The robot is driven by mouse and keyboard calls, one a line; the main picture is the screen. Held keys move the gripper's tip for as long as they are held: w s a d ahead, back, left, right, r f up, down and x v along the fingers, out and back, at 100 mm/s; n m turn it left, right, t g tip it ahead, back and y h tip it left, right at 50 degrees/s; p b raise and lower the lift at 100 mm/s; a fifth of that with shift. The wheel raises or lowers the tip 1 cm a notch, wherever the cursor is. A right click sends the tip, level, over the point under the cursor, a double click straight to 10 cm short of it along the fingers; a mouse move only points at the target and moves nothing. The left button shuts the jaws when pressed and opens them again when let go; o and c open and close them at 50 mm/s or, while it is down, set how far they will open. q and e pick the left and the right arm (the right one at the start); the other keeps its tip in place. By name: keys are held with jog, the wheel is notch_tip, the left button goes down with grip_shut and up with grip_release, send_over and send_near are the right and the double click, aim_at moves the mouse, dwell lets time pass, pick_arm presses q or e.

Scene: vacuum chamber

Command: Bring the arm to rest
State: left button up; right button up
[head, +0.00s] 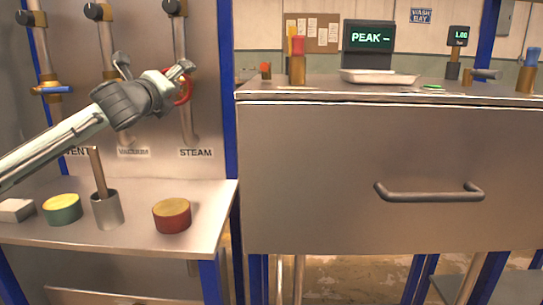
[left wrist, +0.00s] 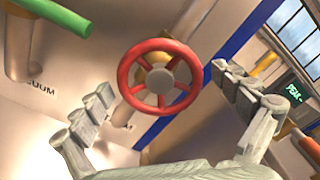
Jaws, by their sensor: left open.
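My left arm comes in from the left in the head view, raised in front of the steel valve panel (head: 205,35). My left gripper (head: 155,72) is open and empty, its fingers spread. It is close to the red handwheel (head: 187,92) on the STEAM pipe and partly hides it. In the left wrist view the red handwheel (left wrist: 137,62) shows whole, beyond and between the two open fingers of the gripper (left wrist: 161,80). I see no finger closed on it. My right gripper is not in view.
Below the arm, a steel shelf (head: 140,238) holds a white block (head: 16,210), a green-and-yellow tin (head: 62,210), a metal cup (head: 107,212) with a stick, and a red tin (head: 172,216). A drawer handle (head: 430,193) sticks out at right. A green handle (left wrist: 55,15) is near the left finger.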

pick_arm(q)
jog(key=n, duration=0.5)
jog(key=shift+d, duration=0.1)
dwell(0.3)
